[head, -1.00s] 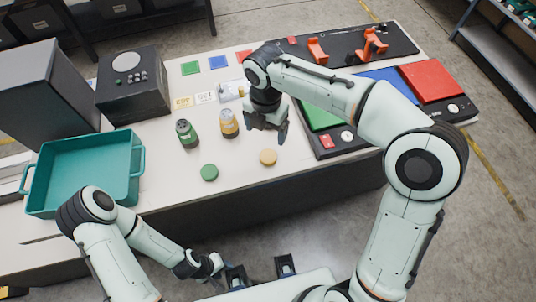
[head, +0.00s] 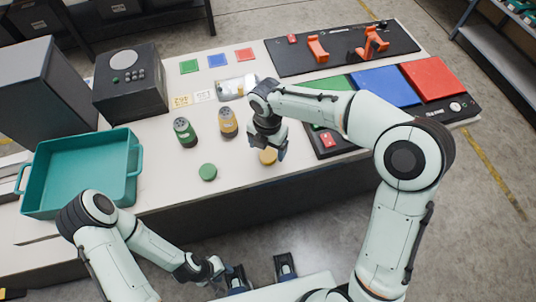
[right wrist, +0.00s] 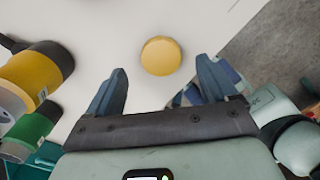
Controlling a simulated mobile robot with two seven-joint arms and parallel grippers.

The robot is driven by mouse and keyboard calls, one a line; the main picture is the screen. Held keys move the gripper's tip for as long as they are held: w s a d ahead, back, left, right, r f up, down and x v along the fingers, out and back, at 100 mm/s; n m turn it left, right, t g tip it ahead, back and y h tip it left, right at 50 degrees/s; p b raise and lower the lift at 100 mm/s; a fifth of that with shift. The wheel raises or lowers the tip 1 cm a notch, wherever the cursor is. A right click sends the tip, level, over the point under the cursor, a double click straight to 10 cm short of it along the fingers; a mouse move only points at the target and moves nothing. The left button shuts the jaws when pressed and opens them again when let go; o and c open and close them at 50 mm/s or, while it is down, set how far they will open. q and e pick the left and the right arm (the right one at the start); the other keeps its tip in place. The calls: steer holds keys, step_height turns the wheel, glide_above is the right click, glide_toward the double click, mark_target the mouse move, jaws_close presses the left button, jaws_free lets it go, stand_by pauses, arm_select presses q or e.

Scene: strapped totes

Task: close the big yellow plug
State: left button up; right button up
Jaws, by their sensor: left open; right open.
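A yellow round cap (head: 268,157) lies flat near the front edge of the table, partly hidden by my right gripper (head: 267,150) in the head view. In the right wrist view the yellow cap (right wrist: 161,56) shows beyond and between the fingertips of my right gripper (right wrist: 160,67), which is open and empty. A yellow container (head: 228,123) stands upright on the table, left of the right gripper; it also shows at the left of the right wrist view (right wrist: 38,72). My left gripper (head: 260,269) is open and empty, low in front of the table.
A green container (head: 185,132) stands beside the yellow one, with a green cap (head: 208,172) in front. A teal tote (head: 134,150) sits left. A black panel with green, blue and red plates (head: 385,86) lies right. Dark boxes (head: 130,85) stand at the back left.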

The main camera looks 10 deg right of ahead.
mark_target(268, 154)
step_height(268, 154, down, 3)
steer(key=shift+d+f, duration=0.1)
arm_select(q)
steer(key=shift+s+f, duration=0.1)
steer(key=shift+f, duration=0.1)
arm_select(e)
steer(key=c, duration=1.1)
arm_select(q)
steer(key=r+p, duration=0.1)
steer(key=w+r+p, duration=0.2)
steer(key=r, duration=0.1)
arm_select(e)
step_height(268, 154, up, 20)
steer(key=shift+r, duration=0.1)
